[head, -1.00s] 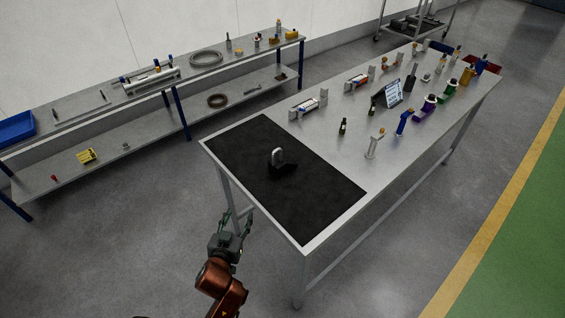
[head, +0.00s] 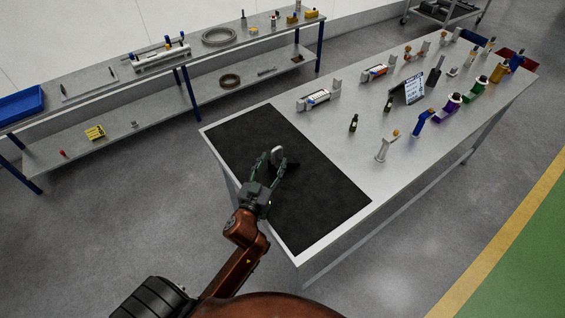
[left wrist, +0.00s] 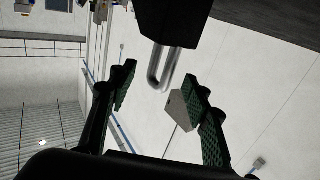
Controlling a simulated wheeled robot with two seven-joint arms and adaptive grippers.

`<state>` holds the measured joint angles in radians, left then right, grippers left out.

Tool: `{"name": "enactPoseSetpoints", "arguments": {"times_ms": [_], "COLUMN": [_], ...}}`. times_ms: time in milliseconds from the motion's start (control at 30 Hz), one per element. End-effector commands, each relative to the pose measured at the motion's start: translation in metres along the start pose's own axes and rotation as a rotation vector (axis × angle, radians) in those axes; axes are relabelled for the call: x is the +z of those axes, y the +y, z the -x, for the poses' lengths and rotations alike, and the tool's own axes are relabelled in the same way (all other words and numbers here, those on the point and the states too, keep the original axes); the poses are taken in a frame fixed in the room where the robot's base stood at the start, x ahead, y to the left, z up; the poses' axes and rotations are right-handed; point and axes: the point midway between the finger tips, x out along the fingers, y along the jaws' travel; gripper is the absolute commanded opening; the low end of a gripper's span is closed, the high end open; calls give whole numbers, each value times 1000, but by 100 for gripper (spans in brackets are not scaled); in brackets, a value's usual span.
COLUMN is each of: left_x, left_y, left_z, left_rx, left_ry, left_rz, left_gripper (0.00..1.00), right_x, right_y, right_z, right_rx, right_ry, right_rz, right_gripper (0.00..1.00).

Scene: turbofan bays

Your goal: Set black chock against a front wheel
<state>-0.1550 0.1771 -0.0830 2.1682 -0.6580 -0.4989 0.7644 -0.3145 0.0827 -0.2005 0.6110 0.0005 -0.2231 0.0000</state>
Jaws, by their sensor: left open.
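The black chock (head: 291,164) sits on the black mat (head: 317,207) at the near end of the long table. It has a pale metal loop handle (head: 277,153). In the left wrist view the dark chock body (left wrist: 176,20) is at the top, with its handle (left wrist: 163,67) hanging into the space ahead of the fingers. My left gripper (head: 272,160) is open, its fingers to either side of the handle in the head view, and holds nothing. My right gripper is not in view. I cannot identify a front wheel with certainty.
The long table (head: 365,160) carries several tools, bottles and a sign (head: 409,89) beyond the mat. A two-level shelf bench (head: 100,86) stands along the wall, with a blue bin (head: 20,105). A wheeled cart (head: 445,12) stands at the back. Floor right of the table is clear.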

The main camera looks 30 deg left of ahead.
Motion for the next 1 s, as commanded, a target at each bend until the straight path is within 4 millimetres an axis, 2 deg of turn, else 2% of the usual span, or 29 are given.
{"name": "enactPoseSetpoints", "arguments": {"times_ms": [100,200,400,500,1000], "left_x": [0,1,1,1,1], "left_y": [0,1,1,1,1], "left_z": [-20,-31,-36,-36,-35], "left_rx": [1,2,1,1,1], "left_ry": [2,1,-1,-1,-1], "left_rz": [-3,-3,0,0,0], "left_gripper": [45,45,45,45,11], "right_x": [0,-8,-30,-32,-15], "right_y": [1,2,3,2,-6], "right_z": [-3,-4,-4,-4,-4], "right_rx": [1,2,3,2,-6], "right_ry": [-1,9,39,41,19], "right_rz": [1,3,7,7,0], "right_gripper": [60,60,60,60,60]}}
